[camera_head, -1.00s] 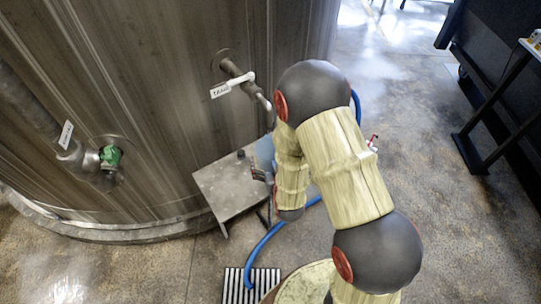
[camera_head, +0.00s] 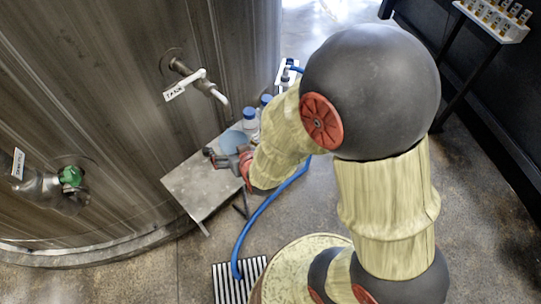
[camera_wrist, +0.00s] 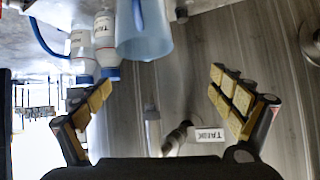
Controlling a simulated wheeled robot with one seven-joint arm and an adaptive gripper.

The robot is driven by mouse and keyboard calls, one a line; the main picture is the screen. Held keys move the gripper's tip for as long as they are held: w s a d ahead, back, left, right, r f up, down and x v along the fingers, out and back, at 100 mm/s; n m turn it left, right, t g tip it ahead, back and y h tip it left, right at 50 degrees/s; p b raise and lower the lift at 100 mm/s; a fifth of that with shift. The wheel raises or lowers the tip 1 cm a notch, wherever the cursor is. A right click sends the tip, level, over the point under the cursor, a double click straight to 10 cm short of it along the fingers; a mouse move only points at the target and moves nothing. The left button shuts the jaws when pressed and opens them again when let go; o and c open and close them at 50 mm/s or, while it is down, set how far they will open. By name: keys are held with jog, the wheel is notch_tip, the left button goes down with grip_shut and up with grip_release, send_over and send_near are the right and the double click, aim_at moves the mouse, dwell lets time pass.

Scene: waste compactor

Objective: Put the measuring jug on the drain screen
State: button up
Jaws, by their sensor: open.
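The measuring jug (camera_head: 232,140) is a translucent blue vessel on the small grey metal table, partly hidden behind my gripper in the head view. In the wrist view the jug (camera_wrist: 143,32) shows at the top, beyond and between the spread fingers. My gripper (camera_head: 222,159) is over the table, close to the jug; in the wrist view my gripper (camera_wrist: 160,78) is open with nothing between its fingers. The drain screen (camera_head: 226,286) is a black-and-white striped grate on the floor at the bottom, partly covered by my base.
The grey table (camera_head: 187,187) stands against the tank wall. Bottles with blue caps (camera_head: 250,120) stand beside the jug. A tap (camera_head: 205,84) sticks out above the table. A blue hose (camera_head: 262,237) curves across the floor to the drain screen.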

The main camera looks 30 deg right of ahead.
jog(key=s+d+r+g, duration=0.1)
jog(key=s+r+g, duration=0.1)
jog(key=s+r, duration=0.8)
jog(key=s+d+r+n+g, duration=0.1)
jog(key=s+r+g, duration=0.2)
jog(key=s+r, duration=0.8)
jog(key=shift+s+d+r+g, duration=0.15)
jog(key=shift+s+d+g, duration=0.15)
jog(key=shift+s, duration=0.15)
